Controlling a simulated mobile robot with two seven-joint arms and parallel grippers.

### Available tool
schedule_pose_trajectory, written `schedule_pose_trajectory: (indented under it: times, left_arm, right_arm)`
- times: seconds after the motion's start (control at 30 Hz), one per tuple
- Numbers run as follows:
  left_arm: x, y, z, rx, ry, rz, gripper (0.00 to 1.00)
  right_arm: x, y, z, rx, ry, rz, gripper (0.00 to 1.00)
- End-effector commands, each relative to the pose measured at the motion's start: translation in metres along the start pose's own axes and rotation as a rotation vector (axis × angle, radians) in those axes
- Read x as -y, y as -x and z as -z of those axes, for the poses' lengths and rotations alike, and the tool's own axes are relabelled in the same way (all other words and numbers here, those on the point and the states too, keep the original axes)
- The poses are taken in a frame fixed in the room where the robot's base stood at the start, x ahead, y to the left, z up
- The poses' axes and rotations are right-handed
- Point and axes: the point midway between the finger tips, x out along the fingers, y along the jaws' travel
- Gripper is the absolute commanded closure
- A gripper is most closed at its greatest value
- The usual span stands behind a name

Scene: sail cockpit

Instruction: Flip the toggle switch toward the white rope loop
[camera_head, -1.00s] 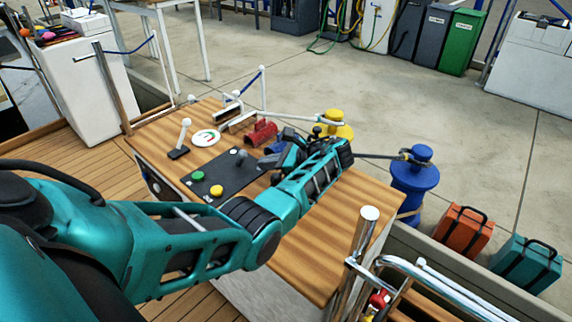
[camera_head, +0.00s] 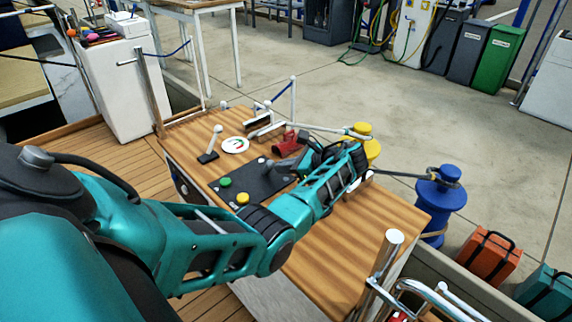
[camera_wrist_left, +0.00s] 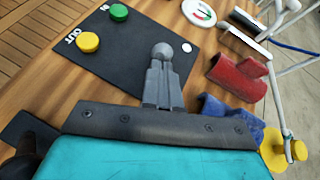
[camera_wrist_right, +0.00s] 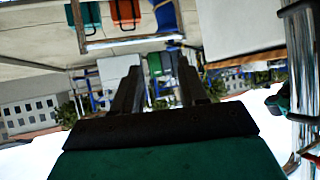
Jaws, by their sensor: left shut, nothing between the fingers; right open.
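The toggle switch, a grey lever with a round knob (camera_wrist_left: 163,50), stands on a black panel (camera_wrist_left: 112,55) in the left wrist view. My left gripper (camera_wrist_left: 160,68) is shut and empty, its tips right at the knob; whether they touch I cannot tell. In the head view the left gripper (camera_head: 274,165) is over the panel's far right part and largely hides the switch. A small white round spot (camera_wrist_left: 186,47) lies on the panel beside the knob; I cannot tell whether it is the rope loop. My right gripper (camera_wrist_right: 159,75) is open and empty, away from the panel.
The panel carries a green button (camera_head: 225,182) and a yellow button (camera_head: 242,198). A white-handled lever (camera_head: 214,142), a round white dial (camera_head: 235,145), a red piece (camera_wrist_left: 238,76) and a blue piece (camera_wrist_left: 228,115) are nearby. The near right wooden top (camera_head: 335,250) is clear.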

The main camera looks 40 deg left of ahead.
Motion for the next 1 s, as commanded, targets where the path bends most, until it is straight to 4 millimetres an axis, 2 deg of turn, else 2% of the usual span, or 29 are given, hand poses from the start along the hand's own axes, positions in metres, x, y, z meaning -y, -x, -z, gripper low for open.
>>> schedule_pose_trajectory:
  times: [0.57, 0.77, 1.0]
  left_arm:
    - [0.003, -0.001, -0.012, -0.087, -0.025, -0.026, 1.00]
    - [0.006, -0.002, -0.023, -0.170, -0.047, -0.050, 1.00]
    - [0.013, -0.011, -0.039, -0.357, -0.096, -0.103, 1.00]
  right_arm:
    - [-0.001, 0.016, 0.019, 0.008, -0.001, -0.003, 0.57]
    - [0.001, 0.030, 0.041, 0.007, -0.006, -0.004, 0.57]
    - [0.002, 0.049, 0.071, -0.002, -0.006, -0.006, 0.57]
